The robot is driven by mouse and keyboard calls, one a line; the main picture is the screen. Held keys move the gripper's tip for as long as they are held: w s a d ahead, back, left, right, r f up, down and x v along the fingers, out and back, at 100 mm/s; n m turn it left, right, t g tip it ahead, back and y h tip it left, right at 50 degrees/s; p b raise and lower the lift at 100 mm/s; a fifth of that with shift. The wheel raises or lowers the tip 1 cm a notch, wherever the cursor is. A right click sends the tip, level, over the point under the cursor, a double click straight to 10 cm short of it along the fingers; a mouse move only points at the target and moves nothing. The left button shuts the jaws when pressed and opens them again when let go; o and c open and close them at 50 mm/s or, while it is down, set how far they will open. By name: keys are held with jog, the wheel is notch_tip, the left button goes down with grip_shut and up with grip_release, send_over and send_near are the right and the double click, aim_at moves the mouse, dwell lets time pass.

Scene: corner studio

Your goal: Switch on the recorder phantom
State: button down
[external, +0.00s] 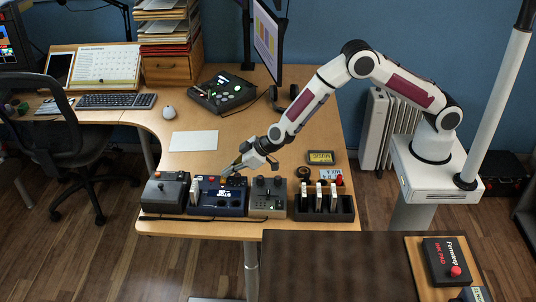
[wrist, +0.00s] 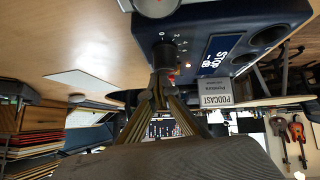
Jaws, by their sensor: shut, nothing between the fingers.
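The recorder appears to be the dark blue box (external: 206,207) with a lit display, at the front of the wooden desk. In the wrist view its blue body (wrist: 207,24) fills the upper right, with a display (wrist: 222,54) and a dark knob (wrist: 163,55) beside small number marks. A white card reading PODCAST (wrist: 216,93) stands at its edge. My gripper (external: 236,168) is over the back part of the box. In the wrist view my gripper's fingertips (wrist: 160,82) are together and empty, at or very close to the knob; I cannot tell whether they touch. The phantom switch's state is not readable.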

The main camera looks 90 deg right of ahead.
jog(key=shift+a, duration=0.1)
dwell(0.3)
jog(key=shift+a+r, duration=0.2)
jog(key=shift+a, duration=0.45)
jog(key=shift+r, duration=0.15)
jog(key=shift+d+r, duration=0.15)
jog(key=shift+r, duration=0.8)
jog(key=shift+d+r, duration=0.1)
jog(key=shift+r, duration=0.85)
jog(key=d+v, duration=0.1)
jog(key=v, duration=0.9)
jog(key=shift+d, duration=0.35)
